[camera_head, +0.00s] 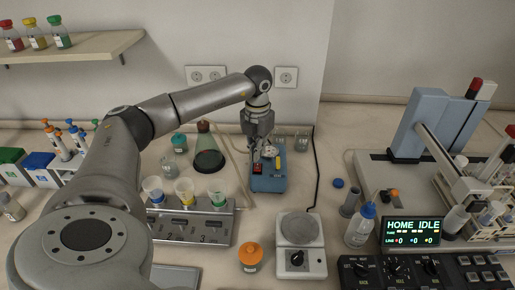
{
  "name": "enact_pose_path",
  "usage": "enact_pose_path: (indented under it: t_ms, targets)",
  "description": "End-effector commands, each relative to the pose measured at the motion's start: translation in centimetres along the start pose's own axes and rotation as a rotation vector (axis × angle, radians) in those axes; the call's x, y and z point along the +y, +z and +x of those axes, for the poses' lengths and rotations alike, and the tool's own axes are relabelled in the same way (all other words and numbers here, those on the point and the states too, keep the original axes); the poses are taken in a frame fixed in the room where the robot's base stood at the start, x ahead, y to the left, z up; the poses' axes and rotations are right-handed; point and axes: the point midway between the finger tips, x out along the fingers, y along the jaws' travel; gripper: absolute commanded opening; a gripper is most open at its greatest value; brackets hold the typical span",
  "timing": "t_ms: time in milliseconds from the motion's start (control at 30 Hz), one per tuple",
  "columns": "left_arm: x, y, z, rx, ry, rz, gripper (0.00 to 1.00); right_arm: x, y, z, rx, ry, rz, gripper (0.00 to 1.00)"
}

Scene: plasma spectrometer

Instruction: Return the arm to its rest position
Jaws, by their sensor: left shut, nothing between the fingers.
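My left arm comes in from the left and arches over the bench. My left gripper (264,160) points down, shut and empty, just above or at the top of a small blue device (268,181) with a red switch and a yellow part. I cannot tell whether the fingertips touch the device. My right gripper is not in view.
A white stirrer plate (299,244), an orange-lidded jar (251,257) and a rack with three coloured cups (190,222) stand in front. A flask (207,150) is left of the gripper. The spectrometer (437,125) stands right. A shelf (75,47) hangs upper left.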

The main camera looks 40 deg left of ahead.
Motion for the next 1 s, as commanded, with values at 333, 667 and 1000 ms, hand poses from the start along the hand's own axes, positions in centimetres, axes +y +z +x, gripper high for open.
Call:
enact_pose_path:
  t_ms: [333,667,1000]
  targets:
    - [0.0,0.0,-1.8,0.0,0.0,0.0,0.0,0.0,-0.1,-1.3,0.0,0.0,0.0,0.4]
    - [0.0,0.0,-1.8,-0.001,0.0,0.0,0.0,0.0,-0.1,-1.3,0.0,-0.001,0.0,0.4]
    - [0.0,0.0,-5.4,-0.001,0.0,0.0,0.0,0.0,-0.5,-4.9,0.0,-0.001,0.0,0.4]
